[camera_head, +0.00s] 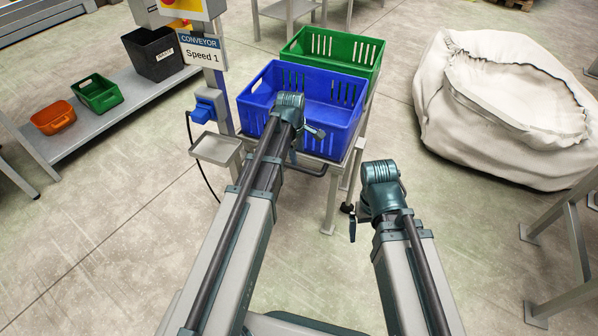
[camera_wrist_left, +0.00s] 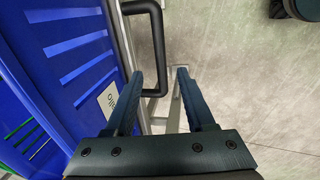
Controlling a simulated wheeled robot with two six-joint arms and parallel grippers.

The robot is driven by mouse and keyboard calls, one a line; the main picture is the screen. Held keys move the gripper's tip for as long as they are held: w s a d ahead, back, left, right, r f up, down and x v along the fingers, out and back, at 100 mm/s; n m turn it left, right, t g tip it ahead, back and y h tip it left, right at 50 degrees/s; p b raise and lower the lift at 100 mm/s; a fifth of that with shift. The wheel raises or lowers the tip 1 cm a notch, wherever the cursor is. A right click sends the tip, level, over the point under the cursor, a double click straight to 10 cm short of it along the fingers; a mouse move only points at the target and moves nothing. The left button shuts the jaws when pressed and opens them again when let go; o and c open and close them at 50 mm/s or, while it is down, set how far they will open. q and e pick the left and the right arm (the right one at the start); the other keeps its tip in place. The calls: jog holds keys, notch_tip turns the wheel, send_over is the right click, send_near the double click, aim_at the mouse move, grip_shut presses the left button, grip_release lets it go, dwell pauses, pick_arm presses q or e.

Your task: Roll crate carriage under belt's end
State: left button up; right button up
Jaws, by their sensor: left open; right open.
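The crate carriage (camera_head: 331,205) is a grey metal frame on casters. It carries a blue crate (camera_head: 257,104) in front and a green crate (camera_head: 367,51) behind. A dark bar handle (camera_head: 309,172) sticks out at its near side. My left gripper (camera_head: 317,131) is open by the near wall of the blue crate, partly hidden by its own wrist. In the left wrist view, the handle (camera_wrist_left: 152,42) shows between and beyond the open fingers; contact cannot be told. My right gripper (camera_head: 352,228) is open and empty, right of the carriage's near leg. The belt's end is not clearly visible.
A post with the conveyor sign (camera_head: 200,49), a blue box (camera_head: 208,106) and a small grey tray (camera_head: 216,149) stands close left of the carriage. A bench with bins (camera_head: 97,93) is further left. A large white sack (camera_head: 490,105) stands right. Floor in front is clear.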

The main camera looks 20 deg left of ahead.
aim_at(299, 167)
pick_arm(q)
jog(key=f+b, duration=0.3)
jog(key=w+f+b, duration=0.1)
jog(key=f+b, duration=0.2)
jog(key=f, duration=0.1)
jog(key=shift+w+f, duration=0.2)
jog(key=shift+f, duration=0.05)
grip_shut()
dwell(1.1)
